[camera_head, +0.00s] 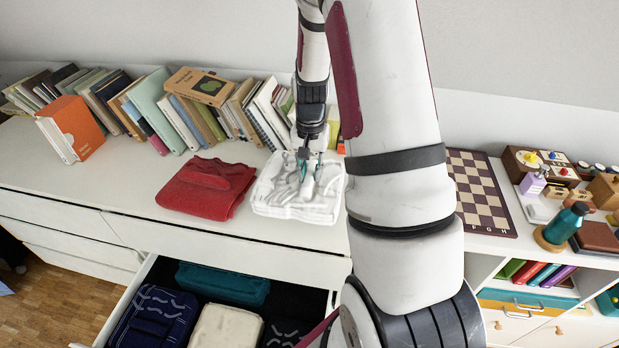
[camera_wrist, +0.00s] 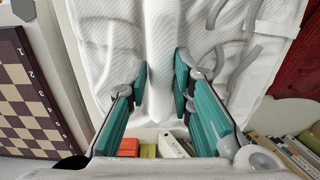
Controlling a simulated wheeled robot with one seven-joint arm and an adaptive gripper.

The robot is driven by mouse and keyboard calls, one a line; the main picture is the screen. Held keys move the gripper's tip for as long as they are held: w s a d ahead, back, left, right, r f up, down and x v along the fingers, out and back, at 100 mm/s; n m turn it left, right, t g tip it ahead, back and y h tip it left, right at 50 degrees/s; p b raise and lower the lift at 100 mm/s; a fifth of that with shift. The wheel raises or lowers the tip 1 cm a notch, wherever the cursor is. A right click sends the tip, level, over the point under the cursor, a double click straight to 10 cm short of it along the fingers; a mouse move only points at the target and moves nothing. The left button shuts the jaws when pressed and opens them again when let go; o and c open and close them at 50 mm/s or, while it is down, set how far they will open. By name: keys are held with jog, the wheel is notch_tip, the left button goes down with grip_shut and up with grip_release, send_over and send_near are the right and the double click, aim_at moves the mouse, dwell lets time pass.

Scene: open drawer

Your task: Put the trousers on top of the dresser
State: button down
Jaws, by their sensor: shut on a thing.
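A white folded garment with grey cords, which looks like the trousers (camera_head: 322,205), lies on the white dresser top (camera_head: 120,190), just right of a folded red garment (camera_head: 208,187). My gripper (camera_head: 308,172) is over the white garment with its fingers pointing down. In the wrist view, the teal fingers of my gripper (camera_wrist: 162,84) are shut on a raised fold of the white trousers (camera_wrist: 215,25). The garment appears to rest on the dresser top. My arm hides part of the surface to its right.
An open drawer (camera_head: 140,277) below holds folded blue, teal, beige and dark garments. A row of books (camera_head: 180,115) stands along the back wall. A chessboard (camera_head: 478,190) and toys are at the right. The dresser top is clear left of the red garment.

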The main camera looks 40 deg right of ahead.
jog(key=shift+f, duration=1.35)
jog(key=c, duration=1.4)
grip_release()
jog(key=shift+f, duration=0.1)
